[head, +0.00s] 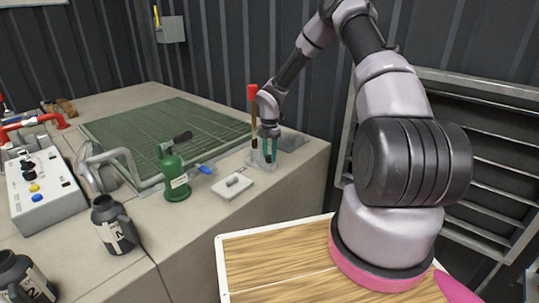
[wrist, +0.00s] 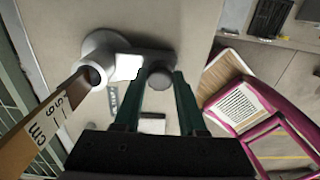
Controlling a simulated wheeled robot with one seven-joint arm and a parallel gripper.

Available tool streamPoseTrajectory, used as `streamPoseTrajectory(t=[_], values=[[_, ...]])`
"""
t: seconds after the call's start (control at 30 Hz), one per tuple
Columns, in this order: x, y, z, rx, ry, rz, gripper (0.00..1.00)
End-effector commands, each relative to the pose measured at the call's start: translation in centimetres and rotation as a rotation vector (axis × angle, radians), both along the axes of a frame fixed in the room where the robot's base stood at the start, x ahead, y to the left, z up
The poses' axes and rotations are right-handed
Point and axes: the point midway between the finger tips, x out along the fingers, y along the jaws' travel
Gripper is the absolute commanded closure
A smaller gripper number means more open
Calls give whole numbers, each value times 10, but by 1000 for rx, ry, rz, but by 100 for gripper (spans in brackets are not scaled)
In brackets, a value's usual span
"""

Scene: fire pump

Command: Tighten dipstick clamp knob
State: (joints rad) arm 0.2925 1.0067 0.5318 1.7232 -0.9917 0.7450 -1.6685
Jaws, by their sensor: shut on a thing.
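The dipstick (head: 253,108) stands upright with a red top at the right end of the concrete counter. In the wrist view the dipstick (wrist: 42,120) is a brown strip with a centimetre scale, running into a pale round tube (wrist: 95,62). A grey round clamp knob (wrist: 160,79) sits right of the tube on a dark bracket. My gripper (head: 269,149) points down beside the dipstick. In the wrist view its two green fingers (wrist: 158,88) are on either side of the knob, shut on it. The knob is hidden in the head view.
A green oil can (head: 174,178), a blue-handled valve (head: 205,170) and a light grey block (head: 232,186) stand left of my gripper. A green grating (head: 160,130) lies behind. Dark jugs (head: 113,225) and a control box (head: 42,190) are farther left.

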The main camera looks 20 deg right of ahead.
Motion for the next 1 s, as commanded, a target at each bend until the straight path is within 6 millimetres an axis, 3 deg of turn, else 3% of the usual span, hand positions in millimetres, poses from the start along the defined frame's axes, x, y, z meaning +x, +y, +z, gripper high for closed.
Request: streamPoseTrajectory(t=[0.37,1.0], values=[[0,1,1,-1,-2,-205,100],[0,1,0,1,-1,-811,100]])
